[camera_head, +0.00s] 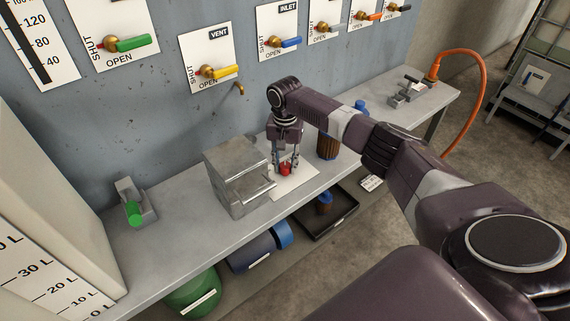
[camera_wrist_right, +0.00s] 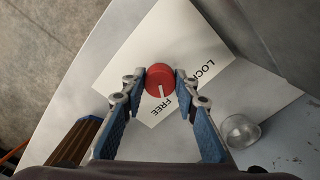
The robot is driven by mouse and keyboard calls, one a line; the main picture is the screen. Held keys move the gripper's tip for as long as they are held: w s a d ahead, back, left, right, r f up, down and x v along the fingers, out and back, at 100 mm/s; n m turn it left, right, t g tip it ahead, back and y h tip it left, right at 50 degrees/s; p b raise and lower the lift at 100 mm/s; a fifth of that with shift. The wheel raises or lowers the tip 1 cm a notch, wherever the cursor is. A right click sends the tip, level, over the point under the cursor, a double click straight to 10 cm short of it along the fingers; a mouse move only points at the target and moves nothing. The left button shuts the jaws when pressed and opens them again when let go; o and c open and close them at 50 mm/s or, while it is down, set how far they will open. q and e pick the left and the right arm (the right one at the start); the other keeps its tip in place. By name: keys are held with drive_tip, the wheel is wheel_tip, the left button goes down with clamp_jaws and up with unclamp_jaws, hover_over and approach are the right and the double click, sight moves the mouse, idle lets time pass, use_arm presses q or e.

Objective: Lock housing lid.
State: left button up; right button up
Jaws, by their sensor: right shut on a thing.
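A red knob (camera_head: 285,169) stands on a white card (camera_head: 298,180) on the bench, right of a grey metal block-shaped housing (camera_head: 232,184). My right gripper (camera_head: 286,165) reaches down over the card and is shut on the knob. In the right wrist view the red knob (camera_wrist_right: 160,80) sits between the two blue-padded fingertips (camera_wrist_right: 161,78). The white mark on the knob points towards the word FREE on the card (camera_wrist_right: 130,58). My left gripper is not in view.
A brown bottle (camera_head: 327,146) stands just right of the card, close to my right arm. A clear round dome (camera_wrist_right: 240,131) shows in the wrist view. Valve handles line the wall.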

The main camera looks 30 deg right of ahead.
drive_tip(key=shift+r+n+p, duration=0.1)
drive_tip(key=shift+n+p, duration=0.75)
drive_tip(key=shift+n, duration=0.25)
drive_tip(key=n+p, duration=0.1)
drive_tip(key=n, duration=0.2)
drive_tip(key=shift+n, duration=0.3)
drive_tip(key=n+p, duration=0.1)
drive_tip(key=n, duration=0.2)
drive_tip(key=shift+d+n, duration=0.1)
drive_tip(key=shift+n, duration=0.2)
drive_tip(key=shift+n+p, duration=0.35)
drive_tip(key=shift+n, duration=1.95)
drive_tip(key=shift+o, duration=0.2)
